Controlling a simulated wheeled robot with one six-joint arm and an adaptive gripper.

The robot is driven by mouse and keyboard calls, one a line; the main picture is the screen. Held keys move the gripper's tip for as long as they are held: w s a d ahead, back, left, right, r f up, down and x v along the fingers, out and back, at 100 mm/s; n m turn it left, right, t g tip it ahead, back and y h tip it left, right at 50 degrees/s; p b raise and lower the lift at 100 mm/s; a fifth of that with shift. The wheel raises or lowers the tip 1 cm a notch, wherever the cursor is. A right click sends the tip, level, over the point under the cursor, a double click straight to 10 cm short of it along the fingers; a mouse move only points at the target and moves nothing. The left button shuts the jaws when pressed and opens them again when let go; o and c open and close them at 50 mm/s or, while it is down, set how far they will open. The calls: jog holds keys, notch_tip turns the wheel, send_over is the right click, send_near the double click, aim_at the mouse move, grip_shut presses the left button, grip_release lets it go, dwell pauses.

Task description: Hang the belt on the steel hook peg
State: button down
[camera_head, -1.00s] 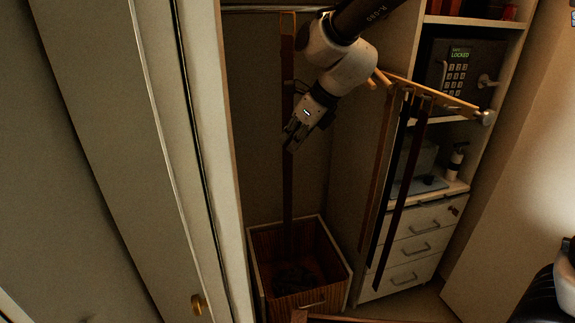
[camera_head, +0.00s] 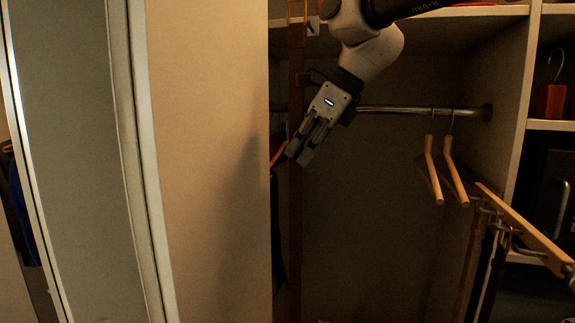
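A long brown belt (camera_head: 296,220) hangs straight down left of the middle of the head view. It runs past the top and bottom edges of the picture. My gripper (camera_head: 303,157) points down and left, with its fingertips overlapping the belt. I cannot tell whether the fingers grip the belt or only pass in front of it. At the right, a wooden rack bar (camera_head: 525,230) has a curved metal peg (camera_head: 515,241) on it, with several straps hanging below. I cannot tell whether this is the steel hook peg of the task.
A metal closet rod (camera_head: 395,110) crosses behind my gripper. Wooden hangers (camera_head: 455,170) hang at its right end. A pale panel (camera_head: 205,160) fills the left middle. A shelf (camera_head: 450,18) runs above. The closet space between gripper and hangers is empty.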

jog(key=w+d+f, duration=0.1)
jog(key=w+d, duration=0.2)
jog(key=w, duration=0.6)
jog(key=shift+d+f, duration=0.25)
jog(key=shift+d, duration=0.05)
dwell(0.7)
dwell(0.5)
jog(key=c, duration=1.6)
grip_release()
jog(key=shift+o, duration=0.2)
